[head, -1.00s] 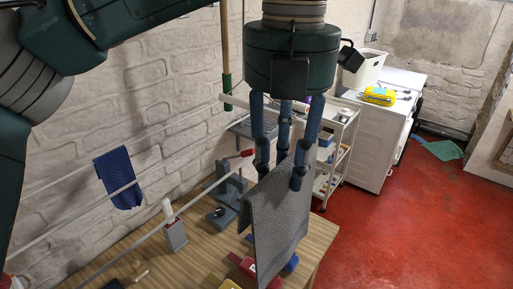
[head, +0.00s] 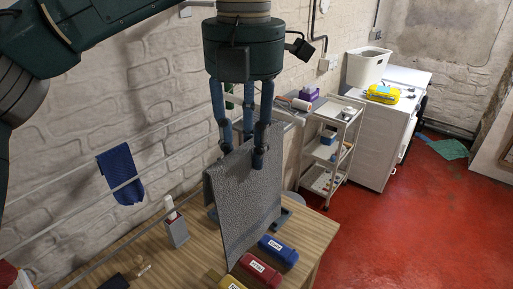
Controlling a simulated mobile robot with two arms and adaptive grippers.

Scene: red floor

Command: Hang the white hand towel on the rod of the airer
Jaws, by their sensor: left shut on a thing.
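My left gripper (head: 240,150) points down, its fingers shut on the upper part of a grey, textured towel (head: 245,200). The towel looks grey rather than white. It hangs folded over the wooden table, with its lower edge near the small boxes. The airer's pale front rod (head: 120,243) runs up from the lower left to the towel's left edge. Beyond that the rod is hidden, so I cannot tell whether the towel lies over it or in front of it. A dark blue cloth (head: 121,172) hangs on a rear rod by the wall. My right gripper is not in view.
A grey holder (head: 176,231) stands left of the towel. A white trolley (head: 333,150) stands behind.

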